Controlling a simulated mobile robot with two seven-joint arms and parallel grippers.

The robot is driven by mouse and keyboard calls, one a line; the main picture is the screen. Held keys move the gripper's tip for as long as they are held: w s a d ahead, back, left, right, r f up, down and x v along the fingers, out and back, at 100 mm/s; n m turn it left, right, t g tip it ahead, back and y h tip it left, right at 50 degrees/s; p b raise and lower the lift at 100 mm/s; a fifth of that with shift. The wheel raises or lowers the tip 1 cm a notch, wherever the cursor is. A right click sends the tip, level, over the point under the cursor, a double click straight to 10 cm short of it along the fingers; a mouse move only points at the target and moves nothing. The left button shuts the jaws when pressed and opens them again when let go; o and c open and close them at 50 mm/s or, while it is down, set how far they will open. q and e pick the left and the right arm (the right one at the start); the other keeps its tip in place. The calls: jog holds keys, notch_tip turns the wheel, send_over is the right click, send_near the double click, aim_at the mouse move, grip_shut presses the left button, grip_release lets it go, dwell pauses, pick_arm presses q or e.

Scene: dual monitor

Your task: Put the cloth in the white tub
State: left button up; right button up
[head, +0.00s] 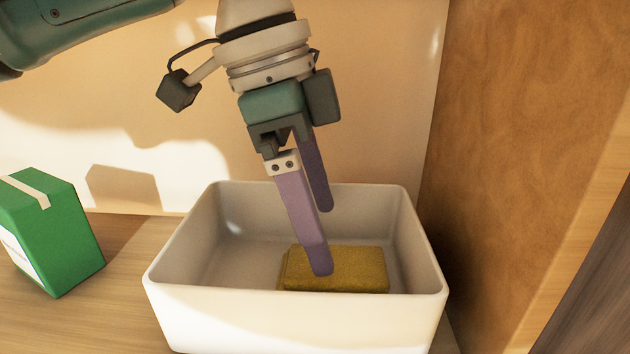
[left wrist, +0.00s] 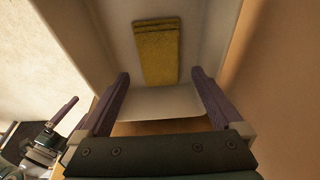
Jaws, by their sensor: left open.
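The cloth (head: 350,272) is a folded mustard-yellow piece lying on the floor of the white tub (head: 300,318). In the left wrist view the cloth (left wrist: 157,55) lies flat inside the tub (left wrist: 205,50), beyond the fingertips. My left gripper (head: 324,242) comes down from above with its purple fingers apart and holds nothing. In the head view one finger overlaps the cloth; in the left wrist view the fingers (left wrist: 160,76) stand apart with the cloth between and beyond them. My right gripper is not visible in the head view.
A green box (head: 55,235) stands left of the tub on the wooden shelf (head: 130,250). A brown wooden side wall (head: 520,110) rises close to the tub's right side. A pale wall (head: 390,110) stands behind. There is some bare shelf between the box and the tub.

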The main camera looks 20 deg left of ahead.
pick_arm(q)
jog(key=s+a+p, duration=0.1)
jog(key=a, duration=0.2)
jog(key=s+a+p, duration=0.1)
jog(key=a, duration=0.2)
jog(key=s+a+p, duration=0.1)
jog(key=a, duration=0.2)
jog(key=shift+a, duration=0.4)
jog(key=shift+s+a+f, duration=0.1)
jog(key=shift+a, duration=0.5)
jog(key=shift+p, duration=0.3)
